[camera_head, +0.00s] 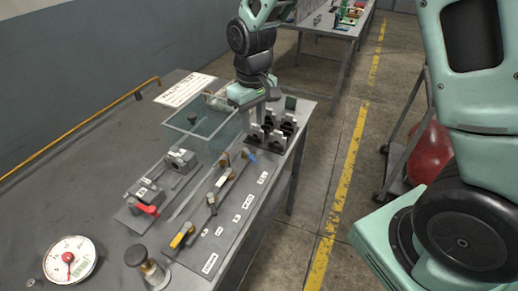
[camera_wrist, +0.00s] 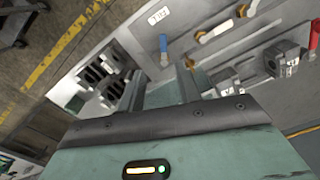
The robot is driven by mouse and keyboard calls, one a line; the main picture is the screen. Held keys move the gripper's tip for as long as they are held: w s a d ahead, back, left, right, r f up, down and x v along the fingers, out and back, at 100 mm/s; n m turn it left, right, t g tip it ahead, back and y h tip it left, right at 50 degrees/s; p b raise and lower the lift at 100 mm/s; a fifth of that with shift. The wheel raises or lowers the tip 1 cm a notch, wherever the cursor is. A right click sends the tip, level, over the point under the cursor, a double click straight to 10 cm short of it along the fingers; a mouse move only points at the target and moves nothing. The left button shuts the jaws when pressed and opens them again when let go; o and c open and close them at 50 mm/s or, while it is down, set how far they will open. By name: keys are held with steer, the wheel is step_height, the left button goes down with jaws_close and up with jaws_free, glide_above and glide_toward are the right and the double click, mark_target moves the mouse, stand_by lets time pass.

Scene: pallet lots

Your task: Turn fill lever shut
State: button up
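The fill lever is the blue-handled lever (camera_head: 250,157) near the far end of the lever panel. In the wrist view its blue handle (camera_wrist: 163,44) lies just ahead of my fingertips, beside a small white label (camera_wrist: 157,17) that seems to read FILL. My gripper (camera_head: 262,112) points down above the far end of the table, close to the lever. In the wrist view its two fingers (camera_wrist: 164,84) stand apart, with no grip on the blue handle visible. The fingers partly hide the area by the lever's base.
A black-slotted holder (camera_head: 275,128) stands close beside my gripper. A clear panel (camera_head: 204,132) is on its left. Other levers, one yellow-handled (camera_head: 182,237), line the labelled panel. A red-handled valve (camera_head: 147,209), a gauge (camera_head: 70,260) and a knob (camera_head: 150,268) stand nearer.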

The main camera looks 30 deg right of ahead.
step_height(320, 180, up, 7)
steer(key=s+a+r+n+p, duration=0.1)
steer(key=s+a, duration=0.3)
steer(key=s, duration=0.6)
steer(key=s+a+r+n+y+p, duration=0.1)
steer(key=s+a, duration=0.3)
steer(key=s, duration=0.5)
steer(key=shift+s+r+n+p, duration=0.35)
steer(key=shift+r+n+p, duration=0.4)
steer(key=shift+p, duration=0.15)
